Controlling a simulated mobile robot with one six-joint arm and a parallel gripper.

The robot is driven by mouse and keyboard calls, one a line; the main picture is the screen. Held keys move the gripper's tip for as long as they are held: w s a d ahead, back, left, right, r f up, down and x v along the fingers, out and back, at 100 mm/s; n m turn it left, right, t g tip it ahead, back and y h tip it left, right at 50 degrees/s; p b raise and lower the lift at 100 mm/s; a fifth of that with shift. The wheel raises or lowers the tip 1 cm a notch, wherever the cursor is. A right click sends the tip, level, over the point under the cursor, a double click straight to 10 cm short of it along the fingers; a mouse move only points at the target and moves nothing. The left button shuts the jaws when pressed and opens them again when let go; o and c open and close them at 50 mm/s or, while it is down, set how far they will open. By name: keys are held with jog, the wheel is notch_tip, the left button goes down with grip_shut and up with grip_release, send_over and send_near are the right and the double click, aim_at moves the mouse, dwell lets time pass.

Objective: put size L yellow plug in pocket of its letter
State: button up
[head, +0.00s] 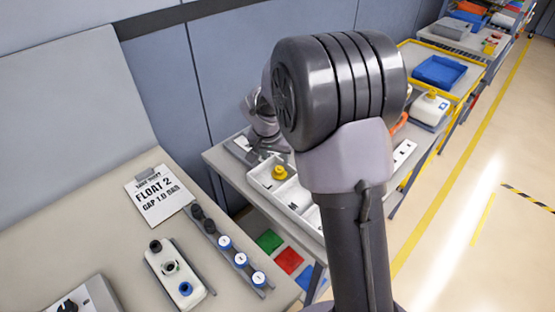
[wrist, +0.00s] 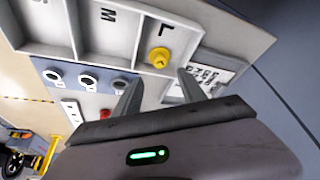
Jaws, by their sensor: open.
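The yellow plug (wrist: 159,57) sits in the pocket lettered L of the white tray (wrist: 45,49), just beside the letter. In the head view the yellow plug (head: 280,173) shows in the far-left pocket of the white tray (head: 262,181). My gripper (wrist: 160,78) is open and empty, its two fingers apart and on the near side of the plug in the wrist view. The fingers do not appear to touch the plug. In the head view my arm hides much of the tray and the fingertips cannot be made out clearly.
A nearer bench holds a sign (head: 160,196) and blue-capped parts (head: 241,260). A yellow-edged cart with a blue bin (head: 439,71) stands behind.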

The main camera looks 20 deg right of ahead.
jog(key=s+a+r+n+t+y, duration=0.1)
jog(key=s+a+r, duration=0.2)
jog(key=s+r, duration=0.45)
jog(key=s+a+r+y, duration=0.1)
jog(key=s+a+r, duration=0.3)
jog(key=s+r, duration=0.35)
jog(key=s+a+r+n+t+y, duration=0.1)
jog(key=s+a, duration=0.5)
jog(key=s, duration=0.9)
jog(key=shift+s+a+n+y, duration=0.15)
jog(key=shift+n+y, duration=0.35)
jog(key=shift+y, duration=0.4)
